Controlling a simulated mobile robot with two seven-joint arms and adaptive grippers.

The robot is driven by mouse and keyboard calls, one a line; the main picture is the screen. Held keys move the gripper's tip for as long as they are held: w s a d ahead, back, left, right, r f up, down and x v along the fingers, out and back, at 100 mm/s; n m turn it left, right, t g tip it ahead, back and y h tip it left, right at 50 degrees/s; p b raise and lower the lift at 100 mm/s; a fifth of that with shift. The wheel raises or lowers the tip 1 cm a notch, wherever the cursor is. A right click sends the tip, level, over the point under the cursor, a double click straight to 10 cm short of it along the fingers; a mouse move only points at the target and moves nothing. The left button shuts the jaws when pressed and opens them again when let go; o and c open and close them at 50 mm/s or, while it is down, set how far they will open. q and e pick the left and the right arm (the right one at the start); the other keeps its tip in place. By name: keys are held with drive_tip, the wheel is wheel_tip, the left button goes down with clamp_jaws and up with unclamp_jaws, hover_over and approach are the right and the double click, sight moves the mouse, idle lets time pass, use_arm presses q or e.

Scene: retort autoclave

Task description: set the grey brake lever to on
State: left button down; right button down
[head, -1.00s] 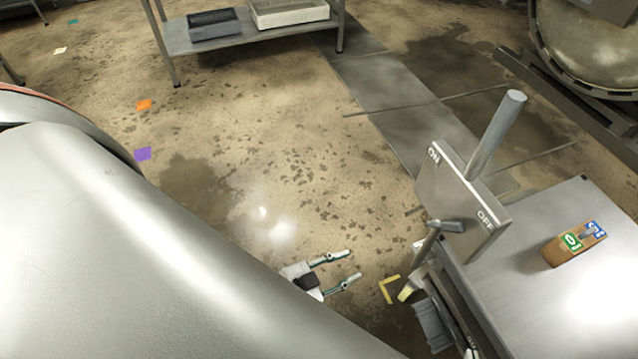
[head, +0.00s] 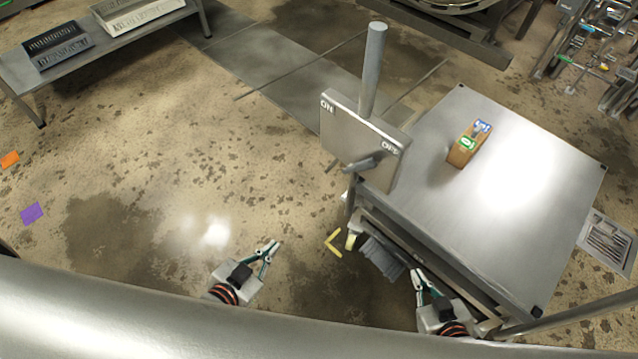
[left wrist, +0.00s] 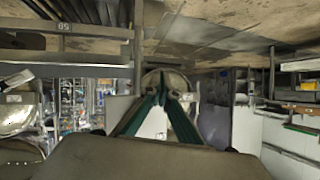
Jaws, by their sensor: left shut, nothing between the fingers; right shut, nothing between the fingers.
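A grey plate (head: 350,125) marked ON at its left end and OFF at its right end stands by the near left corner of a metal table. The grey brake lever (head: 364,164) juts out at the plate's lower front, nearer the OFF mark. My left gripper (head: 274,245) is shut and empty, below and left of the plate, apart from it. Its fingers also meet in the left wrist view (left wrist: 168,82). My right gripper (head: 422,274) is shut and empty in front of the table, below and right of the lever. Neither touches the lever.
A thick grey post (head: 373,65) rises behind the plate. The metal table (head: 520,175) carries a brown box (head: 467,145) with green and blue labels. A low bench (head: 100,52) with trays stands at the far left. The floor left of the plate is open.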

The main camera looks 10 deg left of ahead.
sight(358, 167)
use_arm(q)
drive_tip(key=w+d+r+m+g+h, duration=0.1)
drive_tip(key=w+d+r+m+h, duration=0.3)
drive_tip(key=m, duration=0.6)
drive_tip(key=w+d+r+m+h+p, duration=0.1)
drive_tip(key=w+d+r+m, duration=0.15)
drive_tip(key=d+m, duration=0.5)
drive_tip(key=w+d+r+m+g+h, duration=0.1)
drive_tip(key=w+d+r+m+h, duration=0.25)
drive_tip(key=m, duration=0.75)
drive_tip(key=r+x, duration=0.1)
drive_tip(key=x, duration=0.9)
drive_tip(key=a+r, duration=0.1)
drive_tip(key=w+a+r+p, duration=0.1)
drive_tip(key=shift+w+a+r+m, duration=0.1)
drive_tip(key=shift+a+m, duration=0.15)
drive_tip(key=shift+a, duration=0.05)
drive_tip(key=shift+a, duration=0.1)
